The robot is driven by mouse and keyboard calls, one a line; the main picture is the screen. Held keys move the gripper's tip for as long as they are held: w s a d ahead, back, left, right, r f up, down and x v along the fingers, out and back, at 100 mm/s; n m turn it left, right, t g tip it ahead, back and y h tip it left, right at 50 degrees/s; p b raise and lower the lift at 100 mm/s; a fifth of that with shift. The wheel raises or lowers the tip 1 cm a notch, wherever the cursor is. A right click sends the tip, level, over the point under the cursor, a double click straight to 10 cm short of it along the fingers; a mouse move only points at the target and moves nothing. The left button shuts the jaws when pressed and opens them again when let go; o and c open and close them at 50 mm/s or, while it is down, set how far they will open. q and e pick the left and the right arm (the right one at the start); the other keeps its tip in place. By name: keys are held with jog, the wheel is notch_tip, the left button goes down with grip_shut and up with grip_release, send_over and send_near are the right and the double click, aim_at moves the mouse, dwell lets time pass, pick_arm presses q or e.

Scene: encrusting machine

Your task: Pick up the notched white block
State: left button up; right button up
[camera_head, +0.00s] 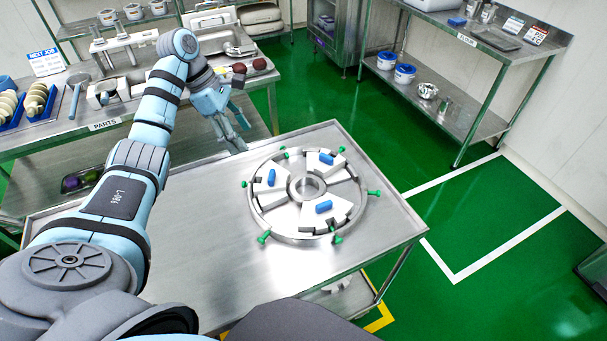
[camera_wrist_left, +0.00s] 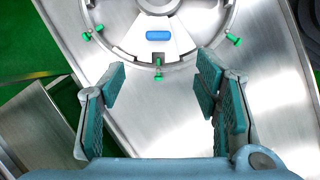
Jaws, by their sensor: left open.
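Three white wedge-shaped blocks with blue grips lie in a round metal ring (camera_head: 258,218) on the steel table: one at the left (camera_head: 264,198), one at the upper right (camera_head: 330,172) and one at the front (camera_head: 325,220). I cannot tell for certain which is the notched white block. My left gripper (camera_head: 240,137) is open and empty above the table's back left edge, apart from the ring. In the left wrist view, one white block (camera_wrist_left: 158,50) with its blue grip shows beyond the open fingers (camera_wrist_left: 162,78). My right gripper is not visible.
Green knobs (camera_head: 374,193) stick out around the ring. The steel table (camera_head: 200,250) is clear left of the ring. A bench (camera_head: 150,95) with trays, white fixtures and dark round items stands behind. A shelf (camera_head: 470,50) stands at the right.

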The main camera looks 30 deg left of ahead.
pick_arm(q)
jog(key=b, duration=0.7)
send_near(270, 174)
notch_tip(270, 174, down, 3)
jog(key=x, duration=0.3)
jog(key=d+x, duration=0.1)
jog(key=x, duration=0.2)
jog(key=shift+w, duration=0.25)
jog(key=shift+r, duration=0.1)
grip_shut()
